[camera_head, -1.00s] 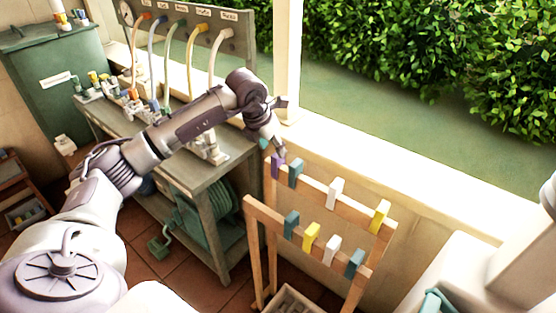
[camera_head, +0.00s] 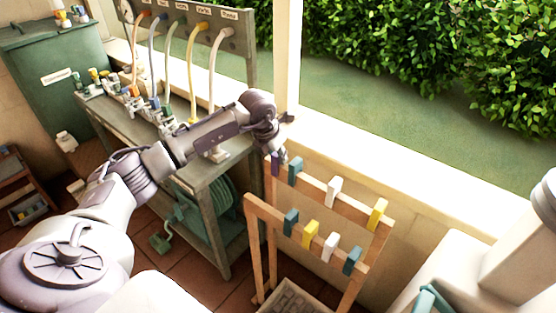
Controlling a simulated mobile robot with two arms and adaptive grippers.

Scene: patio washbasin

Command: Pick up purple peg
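The purple peg (camera_head: 275,167) sits at the left end of the back rail of a wooden rack (camera_head: 318,186), partly hidden by my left gripper. My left gripper (camera_head: 281,154) points down at the top of this peg, touching it or very close. Its fingers are small and overlap the peg, so I cannot tell whether they are open or shut. My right gripper is not in view.
A teal peg (camera_head: 295,171) stands close to the right of the purple one. White and yellow pegs follow along the rail, and several pegs sit on the front rail. A grey workbench (camera_head: 207,172) with hoses stands to the left. A light ledge (camera_head: 400,187) runs behind the rack.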

